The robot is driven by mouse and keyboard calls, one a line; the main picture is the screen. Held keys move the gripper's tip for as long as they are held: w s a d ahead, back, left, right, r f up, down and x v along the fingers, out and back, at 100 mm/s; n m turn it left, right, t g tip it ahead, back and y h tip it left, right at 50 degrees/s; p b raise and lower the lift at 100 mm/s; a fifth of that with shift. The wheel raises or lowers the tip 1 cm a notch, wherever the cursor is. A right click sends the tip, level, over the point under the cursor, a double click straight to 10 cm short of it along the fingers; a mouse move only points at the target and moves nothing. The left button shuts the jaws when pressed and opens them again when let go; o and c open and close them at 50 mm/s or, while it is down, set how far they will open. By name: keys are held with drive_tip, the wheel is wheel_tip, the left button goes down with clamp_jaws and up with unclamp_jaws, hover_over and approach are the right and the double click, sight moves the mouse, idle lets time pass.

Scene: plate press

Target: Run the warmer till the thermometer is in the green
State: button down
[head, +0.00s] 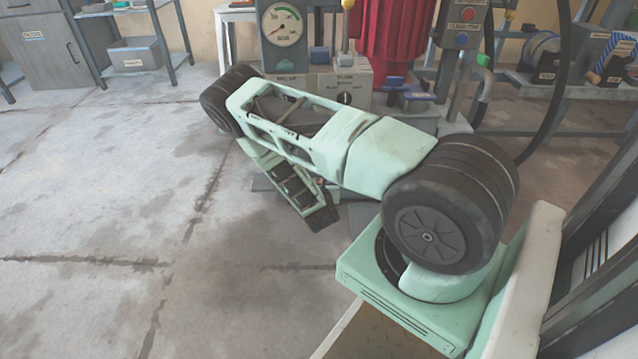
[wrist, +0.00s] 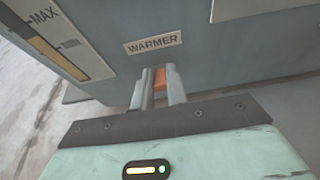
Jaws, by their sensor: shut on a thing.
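In the wrist view my gripper (wrist: 160,92) is shut on a small orange part (wrist: 159,77) just under the WARMER label (wrist: 153,43). The fingers hide most of this part, so I cannot tell whether it is a button, switch or lever. The label is on a grey-blue housing (wrist: 105,62). At its upper left is a pale strip (wrist: 62,38) marked MAX, with a yellow lower part. In the head view a round dial (head: 283,25) has a green band at its top; its needle seems to point low left. I cannot tell which gauge is the thermometer. My arm hides the gripper there.
A red ribbed cylinder (head: 393,40) stands right of the dial. A black hose hangs at the right. A shelf (head: 135,55) with a grey bin stands back left. The left floor is clear.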

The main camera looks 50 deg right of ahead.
drive_tip(key=shift+s+a+f+t+h, duration=0.15)
drive_tip(key=shift+f+t+h, duration=0.2)
drive_tip(key=shift+t+h, duration=0.25)
drive_tip(key=shift+s+a+f+t+h, duration=0.1)
drive_tip(key=shift+f+t+h, duration=0.2)
drive_tip(key=shift+t+h, duration=0.25)
drive_tip(key=f+t+h+b, duration=0.1)
drive_tip(key=t+h, duration=0.1)
drive_tip(key=shift+f+t+h, duration=0.1)
drive_tip(key=shift+t+h, duration=0.15)
drive_tip(key=shift+h, duration=0.1)
drive_tip(key=shift+w, duration=0.1)
